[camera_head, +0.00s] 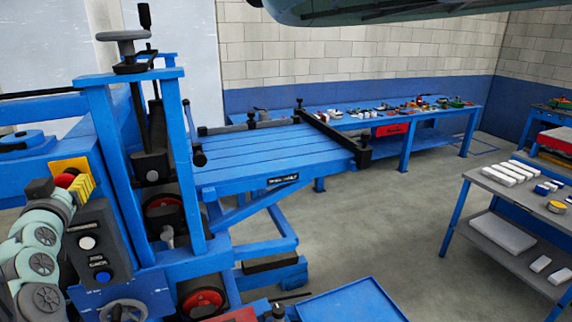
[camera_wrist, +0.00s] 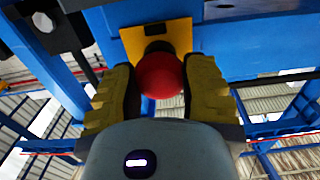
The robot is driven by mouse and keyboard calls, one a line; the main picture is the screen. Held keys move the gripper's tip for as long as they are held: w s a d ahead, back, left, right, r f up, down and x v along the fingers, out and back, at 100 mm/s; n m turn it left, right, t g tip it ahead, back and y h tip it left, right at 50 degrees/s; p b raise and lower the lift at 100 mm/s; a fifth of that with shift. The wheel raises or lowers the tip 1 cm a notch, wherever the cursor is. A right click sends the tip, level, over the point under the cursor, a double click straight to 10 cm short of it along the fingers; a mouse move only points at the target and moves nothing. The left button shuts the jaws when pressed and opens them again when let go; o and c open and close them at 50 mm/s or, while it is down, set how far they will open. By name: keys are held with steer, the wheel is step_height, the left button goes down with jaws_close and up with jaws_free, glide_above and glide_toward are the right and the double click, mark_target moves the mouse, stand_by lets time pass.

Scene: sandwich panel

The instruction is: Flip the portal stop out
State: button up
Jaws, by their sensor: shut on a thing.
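A round red knob (camera_wrist: 159,75) on a black stem stands out from a yellow plate (camera_wrist: 182,33) in the wrist view. My gripper (camera_wrist: 160,82) has its two yellow-padded fingers on either side of the knob, shut on it. In the head view the red knob (camera_head: 65,180) shows at the left, above the dark control box, partly covered by my gripper and arm. No label shows to tell whether this knob is the portal stop.
The dark control box (camera_head: 93,228) with white and blue buttons sits just below. A blue upright frame (camera_head: 185,165) and slatted blue table (camera_head: 250,155) stand to the right. Open floor (camera_head: 385,215) lies before the grey bench (camera_head: 520,200).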

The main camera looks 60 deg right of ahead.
steer(key=o, duration=1.4)
steer(key=v, duration=1.2)
steer(key=shift+w+a, duration=0.1)
steer(key=shift+w, duration=0.05)
